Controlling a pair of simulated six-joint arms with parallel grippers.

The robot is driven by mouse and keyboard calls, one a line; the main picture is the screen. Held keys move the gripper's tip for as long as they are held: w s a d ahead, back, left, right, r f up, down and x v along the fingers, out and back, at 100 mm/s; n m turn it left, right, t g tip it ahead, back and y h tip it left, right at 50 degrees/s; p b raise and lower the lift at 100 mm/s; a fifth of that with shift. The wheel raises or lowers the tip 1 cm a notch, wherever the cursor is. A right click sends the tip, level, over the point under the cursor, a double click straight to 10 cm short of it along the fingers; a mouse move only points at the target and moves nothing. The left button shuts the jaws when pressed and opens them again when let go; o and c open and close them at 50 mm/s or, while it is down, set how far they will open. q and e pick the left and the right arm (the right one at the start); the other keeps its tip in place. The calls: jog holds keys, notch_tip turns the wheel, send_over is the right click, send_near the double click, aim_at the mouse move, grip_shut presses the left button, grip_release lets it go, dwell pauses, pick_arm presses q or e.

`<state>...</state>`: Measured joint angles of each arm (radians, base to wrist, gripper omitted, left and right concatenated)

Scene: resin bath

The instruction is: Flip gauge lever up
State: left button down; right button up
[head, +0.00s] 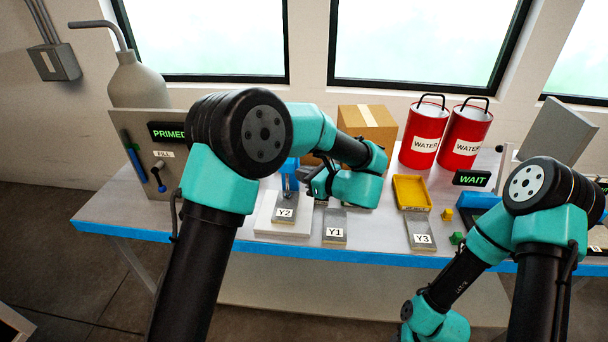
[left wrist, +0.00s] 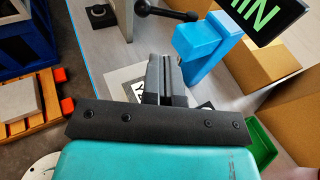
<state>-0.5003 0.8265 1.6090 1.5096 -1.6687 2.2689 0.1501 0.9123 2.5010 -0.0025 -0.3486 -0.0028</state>
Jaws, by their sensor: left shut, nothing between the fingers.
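A dark lever with a round black knob (left wrist: 143,8) shows at the top of the left wrist view. In the head view the left gripper (head: 311,184) is beside the blue stand. My right gripper is out of the picture.
Plates marked Y2 (head: 285,214), Y1 (head: 335,233) and Y3 (head: 421,239) lie along the front table edge. A yellow tray (head: 428,207), a cardboard box (head: 385,133) and red water cans (head: 425,127) stand right of my left gripper. The left panel has a FILL lever.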

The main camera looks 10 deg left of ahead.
pick_arm(q)
jog(key=x, duration=1.1)
